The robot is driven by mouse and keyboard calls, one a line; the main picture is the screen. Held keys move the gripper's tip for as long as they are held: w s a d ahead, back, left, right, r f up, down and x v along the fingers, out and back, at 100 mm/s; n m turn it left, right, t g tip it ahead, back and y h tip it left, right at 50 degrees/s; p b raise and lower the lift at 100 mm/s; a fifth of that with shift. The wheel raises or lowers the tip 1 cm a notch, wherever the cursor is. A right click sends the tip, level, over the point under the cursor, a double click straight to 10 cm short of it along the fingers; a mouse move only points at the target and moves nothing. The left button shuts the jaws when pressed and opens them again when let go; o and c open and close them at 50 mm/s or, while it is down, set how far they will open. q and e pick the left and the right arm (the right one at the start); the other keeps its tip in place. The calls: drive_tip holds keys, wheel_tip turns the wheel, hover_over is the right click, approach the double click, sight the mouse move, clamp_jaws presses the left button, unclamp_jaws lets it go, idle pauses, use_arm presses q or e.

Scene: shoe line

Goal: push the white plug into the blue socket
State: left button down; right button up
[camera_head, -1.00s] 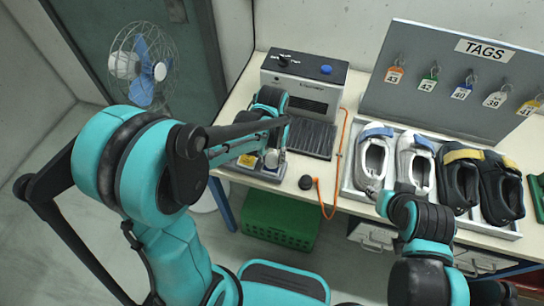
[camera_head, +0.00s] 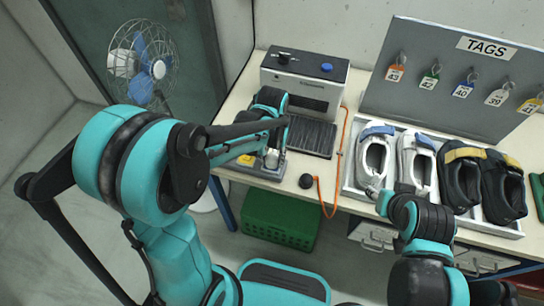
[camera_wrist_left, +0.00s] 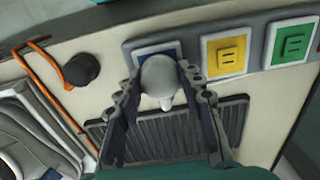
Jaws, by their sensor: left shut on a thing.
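A white plug (camera_wrist_left: 158,78) with a rounded top is between the fingertips of my left gripper (camera_wrist_left: 165,88), which is shut on it. The blue socket (camera_wrist_left: 140,51) is a blue square in a pale frame, partly hidden behind the plug. The plug overlaps it in the left wrist view; I cannot tell how deep it sits. In the head view, my left gripper (camera_head: 272,157) is over the socket strip at the table's front left, and the blue socket is hidden there. My right gripper (camera_head: 375,190) is by the front edge of the shoe tray, its fingers too small to read.
Yellow (camera_wrist_left: 227,58) and green (camera_wrist_left: 292,45) sockets sit beside the blue one. A black round plug (camera_wrist_left: 82,70) with an orange cord lies near. A grey machine (camera_head: 305,85) stands behind. A tray (camera_head: 349,190) holds several shoes at right.

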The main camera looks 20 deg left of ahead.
use_arm(q)
drive_tip(key=shift+f, duration=0.25)
drive_tip(key=c, duration=0.9)
unclamp_jaws()
drive_tip(key=shift+r, duration=0.1)
wheel_tip(320, 180, up, 12)
drive_tip(key=s+a+t, duration=0.1)
drive_tip(key=s+t, duration=0.1)
drive_tip(key=s, duration=0.1)
drive_tip(key=s+a+t, duration=0.2)
drive_tip(key=s, duration=0.2)
drive_tip(key=s+a+t, duration=0.1)
drive_tip(key=s+t, duration=0.2)
drive_tip(key=shift+s+a+f, duration=0.15)
drive_tip(key=shift+a+f, duration=0.2)
drive_tip(key=shift+f, duration=0.05)
